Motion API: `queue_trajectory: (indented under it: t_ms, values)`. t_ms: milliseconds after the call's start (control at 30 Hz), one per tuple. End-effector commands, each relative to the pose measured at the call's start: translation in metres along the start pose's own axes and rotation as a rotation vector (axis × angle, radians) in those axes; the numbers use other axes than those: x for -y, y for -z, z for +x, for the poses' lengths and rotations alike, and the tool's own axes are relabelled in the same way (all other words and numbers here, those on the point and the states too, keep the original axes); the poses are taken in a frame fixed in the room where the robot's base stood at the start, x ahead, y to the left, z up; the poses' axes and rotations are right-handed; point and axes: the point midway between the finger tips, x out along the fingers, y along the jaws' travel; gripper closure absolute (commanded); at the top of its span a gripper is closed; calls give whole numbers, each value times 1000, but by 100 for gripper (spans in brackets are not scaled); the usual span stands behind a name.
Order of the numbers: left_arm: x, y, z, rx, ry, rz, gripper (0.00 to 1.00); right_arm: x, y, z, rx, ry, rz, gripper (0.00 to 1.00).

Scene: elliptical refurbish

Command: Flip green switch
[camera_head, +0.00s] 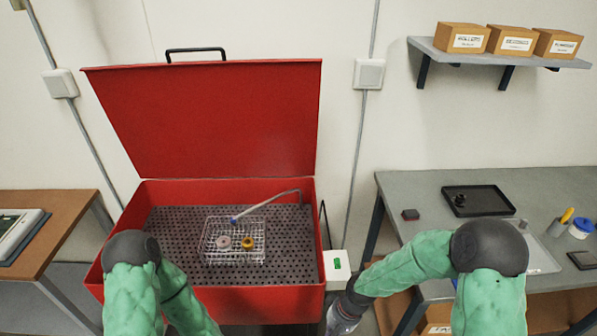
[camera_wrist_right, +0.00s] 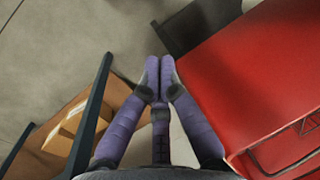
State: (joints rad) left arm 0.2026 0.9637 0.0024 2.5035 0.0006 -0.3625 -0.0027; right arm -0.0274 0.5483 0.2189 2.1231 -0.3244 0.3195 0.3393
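The green switch (camera_head: 337,263) is on a white box (camera_head: 336,280) at the right side of the red parts washer (camera_head: 266,302). My right arm reaches in from the right, and its wrist end is just below the white box at the bottom edge of the head view. In the right wrist view my right gripper (camera_wrist_right: 159,68) has its purple fingers together at the tips, with nothing seen between them. The switch does not show in that view. My left arm is in front of the washer's left side; its gripper is out of view.
The washer's lid (camera_head: 210,115) is up. A wire basket (camera_head: 233,241) with two small parts sits inside, near a bent spout (camera_head: 270,203). A grey workbench (camera_head: 420,190) stands right with a black tray (camera_head: 478,201). A wooden table (camera_head: 50,210) stands left.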

Motion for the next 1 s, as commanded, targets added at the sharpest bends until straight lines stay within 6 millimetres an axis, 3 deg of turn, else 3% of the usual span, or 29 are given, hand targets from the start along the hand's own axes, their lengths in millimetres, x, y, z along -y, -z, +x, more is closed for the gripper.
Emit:
queue_trajectory:
  t_ms: [33, 200, 400, 600, 1000]
  values:
    - [2, 0, 5, 0, 0, 0, 60, -3, -12, 22, 11, 25, 17, 100]
    - [6, 1, 17, 0, 0, 0, 60, -13, -52, 86, -9, 107, 97, 100]
    - [9, 1, 26, 0, 0, 0, 60, -29, -90, 128, -52, 117, 176, 100]
    - [10, 1, 28, 0, 0, 0, 60, -36, -103, 139, -72, 103, 202, 100]
    - [10, 1, 27, 0, 0, 0, 60, -36, -103, 139, -74, 102, 202, 100]
